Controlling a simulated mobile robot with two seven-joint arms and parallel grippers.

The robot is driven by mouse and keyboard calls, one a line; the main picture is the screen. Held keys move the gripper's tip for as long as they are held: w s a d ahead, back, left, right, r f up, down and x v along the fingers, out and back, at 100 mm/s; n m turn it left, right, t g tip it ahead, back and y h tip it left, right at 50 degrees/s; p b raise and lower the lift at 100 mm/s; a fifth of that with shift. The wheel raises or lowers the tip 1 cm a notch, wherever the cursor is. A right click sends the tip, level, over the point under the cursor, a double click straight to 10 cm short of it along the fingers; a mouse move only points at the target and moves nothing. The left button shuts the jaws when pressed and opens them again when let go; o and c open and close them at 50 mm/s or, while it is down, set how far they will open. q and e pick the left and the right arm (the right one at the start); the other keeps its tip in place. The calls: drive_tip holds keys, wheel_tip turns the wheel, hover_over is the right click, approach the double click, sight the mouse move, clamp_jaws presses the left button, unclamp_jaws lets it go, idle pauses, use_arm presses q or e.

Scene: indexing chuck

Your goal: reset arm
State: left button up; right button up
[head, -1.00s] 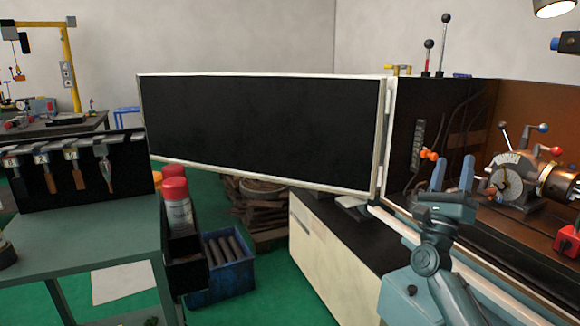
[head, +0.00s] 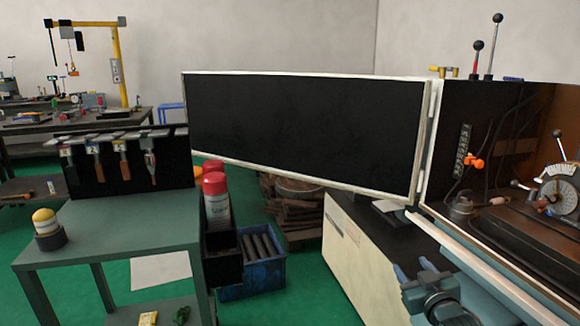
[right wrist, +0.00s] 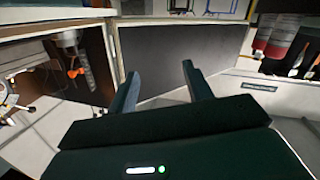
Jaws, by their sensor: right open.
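My right gripper (head: 414,268) is at the lower right of the head view, low beside the front edge of the machine. Its two blue-grey fingers stand apart with nothing between them. In the right wrist view the open fingers (right wrist: 160,78) point toward the dark door panel, apart from it as far as I can tell. The indexing chuck (head: 563,196), with its dial and ball-ended levers, sits inside the machine at the right edge, partly cut off. My left gripper is not in view.
The machine's open door (head: 300,130), a dark panel with a white frame, swings out to the left. A green bench (head: 120,238) with a tool rack (head: 125,168) stands at the left. A blue crate (head: 250,285) is on the green floor by red-capped cans (head: 216,200).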

drive_tip(key=s+a+f+g+y, duration=0.1)
drive_tip(key=s+a+f, duration=0.4)
drive_tip(key=s, duration=0.4)
drive_tip(key=s+a+f+g+y, duration=0.1)
drive_tip(key=s+a+f+y, duration=0.1)
drive_tip(key=s+a+f, duration=0.45)
drive_tip(key=s+a+r+m+g, duration=0.1)
drive_tip(key=s, duration=0.6)
drive_tip(key=s+a+r, duration=0.2)
drive_tip(key=s, duration=0.6)
use_arm(q)
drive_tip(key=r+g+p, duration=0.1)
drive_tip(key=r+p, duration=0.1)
drive_tip(key=p, duration=0.5)
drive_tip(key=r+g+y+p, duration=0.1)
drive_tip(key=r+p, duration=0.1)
drive_tip(key=p, duration=0.6)
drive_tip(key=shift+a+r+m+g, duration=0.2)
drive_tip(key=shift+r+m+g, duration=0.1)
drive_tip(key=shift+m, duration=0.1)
use_arm(e)
drive_tip(key=r+g, duration=0.1)
drive_tip(key=s+r+g, duration=0.1)
drive_tip(key=r, duration=0.1)
drive_tip(key=s+r+g, duration=0.1)
drive_tip(key=r, duration=0.1)
drive_tip(key=shift+s+d+n, duration=0.1)
drive_tip(key=shift+d+n, duration=0.1)
drive_tip(key=shift+n, duration=0.1)
